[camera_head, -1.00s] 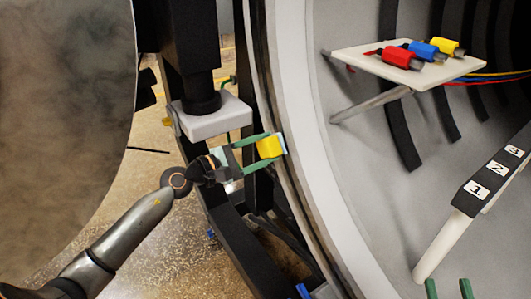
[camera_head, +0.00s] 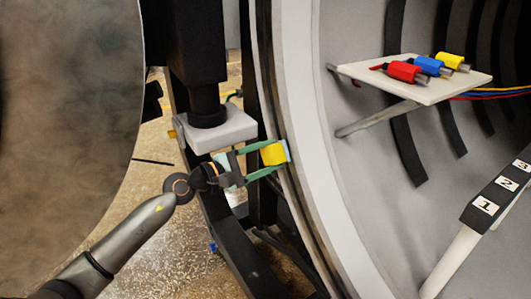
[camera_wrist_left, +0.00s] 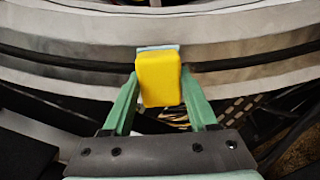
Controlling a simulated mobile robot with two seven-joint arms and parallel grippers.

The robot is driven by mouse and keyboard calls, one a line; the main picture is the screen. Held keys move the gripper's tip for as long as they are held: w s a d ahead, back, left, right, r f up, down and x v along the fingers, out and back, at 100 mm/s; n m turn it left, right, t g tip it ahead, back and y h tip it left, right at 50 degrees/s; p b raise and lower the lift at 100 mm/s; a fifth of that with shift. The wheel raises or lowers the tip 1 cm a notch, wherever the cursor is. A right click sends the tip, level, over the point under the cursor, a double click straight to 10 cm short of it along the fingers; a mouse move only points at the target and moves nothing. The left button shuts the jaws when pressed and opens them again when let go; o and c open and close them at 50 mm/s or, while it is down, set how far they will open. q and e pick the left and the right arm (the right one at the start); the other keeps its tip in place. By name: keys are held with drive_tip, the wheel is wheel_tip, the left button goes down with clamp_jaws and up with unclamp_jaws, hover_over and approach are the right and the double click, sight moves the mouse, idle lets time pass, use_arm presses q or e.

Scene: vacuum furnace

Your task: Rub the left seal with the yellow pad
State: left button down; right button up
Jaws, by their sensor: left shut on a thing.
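The yellow pad (camera_head: 273,154) is a small block with a pale blue face layer. My left gripper (camera_head: 270,156), with green fingers, is shut on it. The pale blue face is up against the rim of the round chamber opening. The left seal is a dark strip running along that rim; in the left wrist view the black seal (camera_wrist_left: 60,64) shows on both sides of the yellow pad (camera_wrist_left: 159,79). The pad hides the stretch of seal behind it, so exact contact is hard to see. My right gripper is not in view.
A white shelf (camera_head: 450,88) inside the chamber bears red, blue and yellow connectors. A black numbered bar (camera_head: 484,207) stands at lower right. The large round door (camera_head: 60,120) is at left. A grey block (camera_head: 215,131) on a black frame is close above my left gripper.

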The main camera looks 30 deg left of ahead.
use_arm(q)
drive_tip(key=shift+s+d+f+b, duration=0.25)
drive_tip(key=shift+d+f+b, duration=0.15)
drive_tip(key=shift+f, duration=0.45)
drive_tip(key=shift+s+d+f+b, duration=0.3)
drive_tip(key=shift+d+f, duration=0.2)
drive_tip(key=shift+f, duration=0.4)
drive_tip(key=shift+s+d+f+b, duration=0.25)
drive_tip(key=shift+d+f+b, duration=0.15)
drive_tip(key=shift+f, duration=0.45)
drive_tip(key=b+v, duration=0.3)
drive_tip(key=v, duration=0.3)
drive_tip(key=shift+r, duration=0.2)
drive_tip(key=shift+w+a, duration=0.1)
